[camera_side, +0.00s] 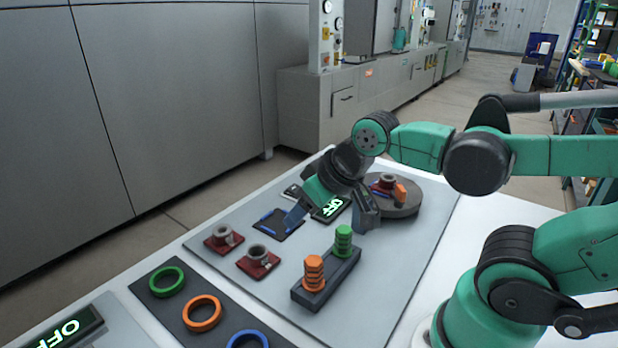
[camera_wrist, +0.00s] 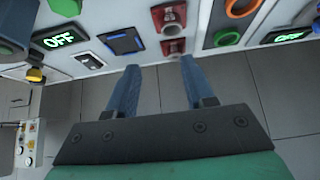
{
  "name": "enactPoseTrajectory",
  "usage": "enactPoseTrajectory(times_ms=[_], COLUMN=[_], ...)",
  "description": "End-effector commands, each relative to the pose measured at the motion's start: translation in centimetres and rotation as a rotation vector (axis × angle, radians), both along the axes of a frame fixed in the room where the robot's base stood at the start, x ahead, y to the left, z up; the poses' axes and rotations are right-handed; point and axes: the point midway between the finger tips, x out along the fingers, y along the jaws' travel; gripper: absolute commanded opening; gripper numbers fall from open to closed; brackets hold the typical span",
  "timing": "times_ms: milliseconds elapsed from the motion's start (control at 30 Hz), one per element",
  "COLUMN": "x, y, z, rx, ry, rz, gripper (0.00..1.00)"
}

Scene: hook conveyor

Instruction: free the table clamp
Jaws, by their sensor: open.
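A dark round table (camera_side: 405,208) stands at the back right of the grey board in the side view. On it sits a red-based part with a grey collar (camera_side: 386,179), with an orange block (camera_side: 400,193) against its right side. The orange block looks like the clamp; its exact shape is too small to tell. My gripper (camera_side: 331,215) is open and empty, left of the round table, above the board near a lit OFF panel (camera_side: 328,208). In the wrist view my open gripper (camera_wrist: 159,68) has its two blue fingers spread with nothing between them.
Two red-based parts (camera_side: 224,239) (camera_side: 258,262) and a dark pad with blue bars (camera_side: 278,224) lie on the board. A dark block holds orange (camera_side: 314,273) and green (camera_side: 343,240) stacks. Green, orange and blue rings lie at front left, beside another OFF panel (camera_side: 68,329).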

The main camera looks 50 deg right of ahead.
Motion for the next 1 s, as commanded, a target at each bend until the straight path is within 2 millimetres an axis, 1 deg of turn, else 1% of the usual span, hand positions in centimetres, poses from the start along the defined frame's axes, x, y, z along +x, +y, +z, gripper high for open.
enactPoseTrajectory(times_ms=[67,133,167,200,267,300,367,400,500,533,600,700,867,1000], x=[0.4,0.8,0.9,0.9,0.8,0.4,-0.3,-0.9,-2.7,-3.2,-4.4,-5.4,-5.8,-5.8], y=[-1.8,-4.3,-5.7,-7.6,-10.7,-12.8,-15.8,-17.7,-21.6,-22.5,-24.2,-25.5,-26.0,-26.0], z=[0.3,0.6,0.7,0.8,0.8,0.7,0.5,0.3,-0.4,-0.6,-1.0,-1.4,-2.5,-4.2], rx=[-0.002,-0.001,0.002,0.009,0.027,0.045,0.075,0.097,0.155,0.172,0.205,0.235,0.247,0.246], ry=[0.039,0.099,0.130,0.173,0.244,0.290,0.354,0.393,0.474,0.493,0.529,0.558,0.570,0.568], rz=[-0.061,-0.141,-0.183,-0.240,-0.330,-0.387,-0.468,-0.519,-0.622,-0.647,-0.692,-0.728,-0.741,-0.740], gripper=[0.47,0.47,0.47,0.47,0.47,0.47,0.47,0.47,0.47,0.47,0.47,0.47,0.47,0.47])
